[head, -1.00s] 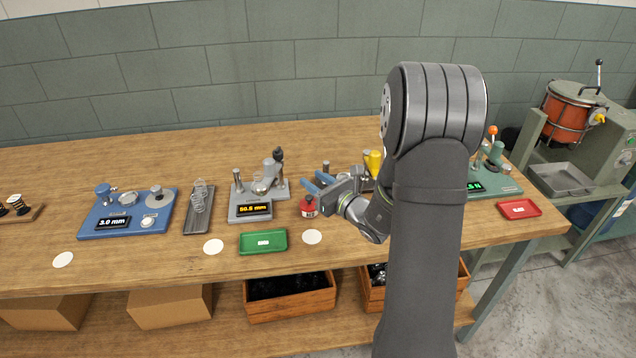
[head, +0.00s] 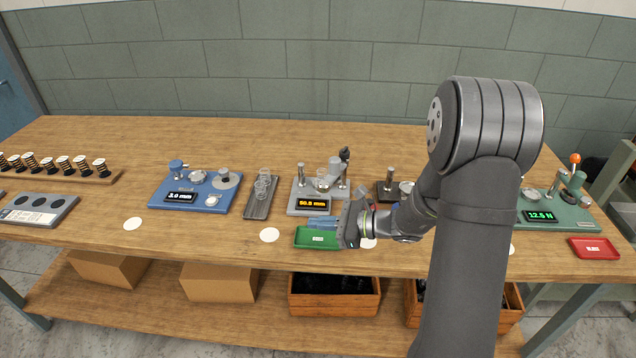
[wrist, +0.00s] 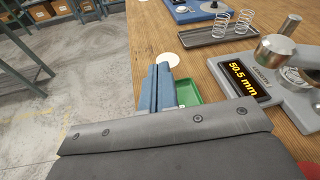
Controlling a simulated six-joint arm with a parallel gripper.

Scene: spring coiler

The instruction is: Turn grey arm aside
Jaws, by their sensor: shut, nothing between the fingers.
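The grey gauge (head: 300,206) with the amber 50.5 mm display stands on the bench in the head view. It carries a post, a grey cylinder (head: 333,172), a small dish and a black knob (head: 345,154). Which part is the grey arm is hard to tell at this size. In the wrist view the gauge (wrist: 262,82) is at the right, with a round grey head (wrist: 273,50) beside a post. My gripper (head: 310,223) is shut and empty, its blue fingers over the green tray (head: 318,243), in front of the gauge and apart from it. The fingers (wrist: 155,85) lie together in the wrist view.
A dark tray with springs (head: 260,200) and a blue 3.0 mm gauge (head: 185,202) are left of the grey gauge. A dark fixture (head: 388,188) stands close on its right, partly behind my arm. The green 12.5 N device (head: 540,216) and red tray (head: 594,248) are farther right.

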